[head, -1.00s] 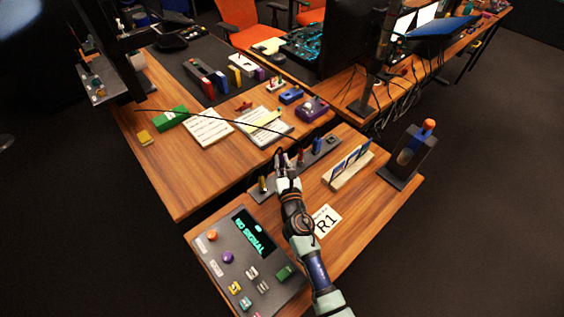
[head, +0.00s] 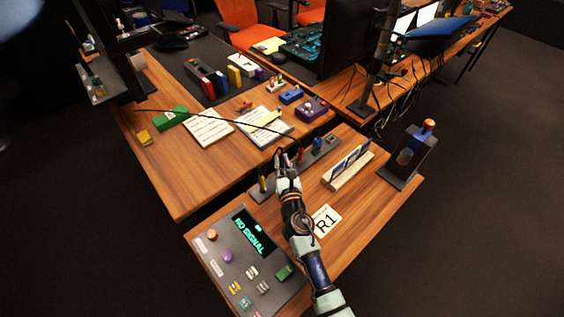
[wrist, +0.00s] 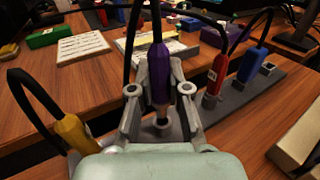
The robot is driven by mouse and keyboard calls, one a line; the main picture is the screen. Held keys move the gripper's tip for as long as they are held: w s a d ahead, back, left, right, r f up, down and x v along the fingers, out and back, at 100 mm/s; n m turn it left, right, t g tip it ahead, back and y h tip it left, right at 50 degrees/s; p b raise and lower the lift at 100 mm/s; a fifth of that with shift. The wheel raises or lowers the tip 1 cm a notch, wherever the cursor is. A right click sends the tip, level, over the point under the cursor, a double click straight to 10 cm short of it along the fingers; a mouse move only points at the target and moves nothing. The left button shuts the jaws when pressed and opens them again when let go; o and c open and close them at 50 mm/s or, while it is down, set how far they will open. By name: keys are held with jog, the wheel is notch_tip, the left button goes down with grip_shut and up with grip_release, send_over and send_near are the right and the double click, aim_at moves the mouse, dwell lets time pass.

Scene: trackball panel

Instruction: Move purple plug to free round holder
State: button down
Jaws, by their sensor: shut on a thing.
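My gripper (wrist: 160,88) is shut on the purple plug (wrist: 158,70), which stands close to upright between the fingers with its black cable rising from the top. A round holder (wrist: 163,124) on the grey strip is right below the plug's tip; I cannot tell whether the tip is inside it. In the head view my gripper (head: 286,162) is over the strip (head: 264,190), between the yellow plug (head: 263,184) and the red plug (head: 301,154). The yellow plug also shows at left in the wrist view (wrist: 76,130), and the red plug at right (wrist: 217,75).
The blue plug (wrist: 253,64) stands on the strip beyond the red one, with an empty holder (wrist: 267,69) near it. A wooden card rack (head: 348,166) is to the right. A control panel (head: 246,270) is at front left. Black cables arch close around the gripper.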

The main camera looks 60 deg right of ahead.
aim_at(283, 172)
jog(key=shift+f+b, duration=1.3)
jog(key=shift+f, duration=0.05)
jog(key=shift+s+a+f+b, duration=0.1)
jog(key=shift+f+b, duration=0.2)
jog(key=shift+f, duration=0.2)
jog(key=shift+s+a+f+b, duration=0.1)
jog(key=shift+f+b, duration=0.15)
jog(key=shift+f, duration=0.25)
jog(key=shift+w+d+r+p, duration=0.1)
jog(key=shift+w+r+p, duration=0.05)
jog(key=shift+r+p, duration=0.3)
jog(key=shift+w+d+r+p, duration=0.1)
jog(key=shift+r+p, duration=0.25)
jog(key=shift+r, duration=0.25)
jog(key=shift+r, duration=0.35)
jog(key=shift+f, duration=0.6)
